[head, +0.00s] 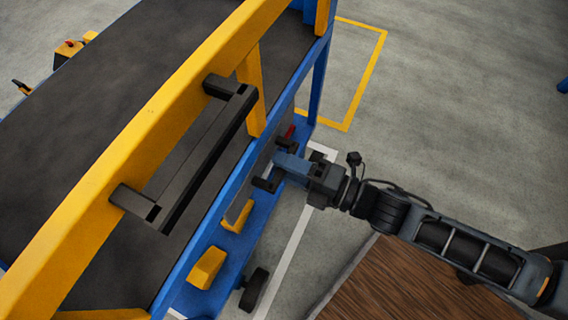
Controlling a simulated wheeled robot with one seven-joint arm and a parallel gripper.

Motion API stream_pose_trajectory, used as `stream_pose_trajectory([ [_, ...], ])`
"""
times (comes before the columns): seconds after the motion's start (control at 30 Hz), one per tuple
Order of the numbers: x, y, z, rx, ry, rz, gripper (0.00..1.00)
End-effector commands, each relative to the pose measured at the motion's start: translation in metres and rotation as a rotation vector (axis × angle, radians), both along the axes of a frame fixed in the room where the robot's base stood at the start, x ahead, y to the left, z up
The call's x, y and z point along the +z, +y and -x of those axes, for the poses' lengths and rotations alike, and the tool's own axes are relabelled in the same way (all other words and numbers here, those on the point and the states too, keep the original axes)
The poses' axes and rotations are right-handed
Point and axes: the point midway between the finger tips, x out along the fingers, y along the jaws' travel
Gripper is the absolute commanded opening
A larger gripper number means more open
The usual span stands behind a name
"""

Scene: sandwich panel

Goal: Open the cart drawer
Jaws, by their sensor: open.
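The cart (222,200) has a blue frame, yellow rails and a dark top, and fills the left half of the head view. A grey panel (259,158) shows below its top edge on the side facing my arm; it seems to be the drawer front, and it looks closed. My gripper (272,166) is open, with its dark fingertips at or very near this panel. A drawer handle is not clearly visible between the fingers, and I cannot tell whether they touch anything.
A black push handle (205,145) is fixed to the yellow rail, left of my gripper. Yellow blocks (207,267) sit on the lower blue shelf. A wooden surface (405,285) lies below my arm.

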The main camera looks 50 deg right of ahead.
Motion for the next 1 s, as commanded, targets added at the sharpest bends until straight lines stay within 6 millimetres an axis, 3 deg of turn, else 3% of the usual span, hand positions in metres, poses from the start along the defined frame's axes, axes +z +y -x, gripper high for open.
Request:
stream_pose_trajectory([
  [0.37, 0.0, 0.0023, -0.0073, -0.001, 0.001, -0.001, 0.43],
  [0.8, -0.0001, 0.0024, -0.0069, -0.001, 0.002, -0.002, 0.01],
  [1.0, -0.0002, 0.0023, -0.0068, -0.001, 0.003, -0.001, 0.0],
])
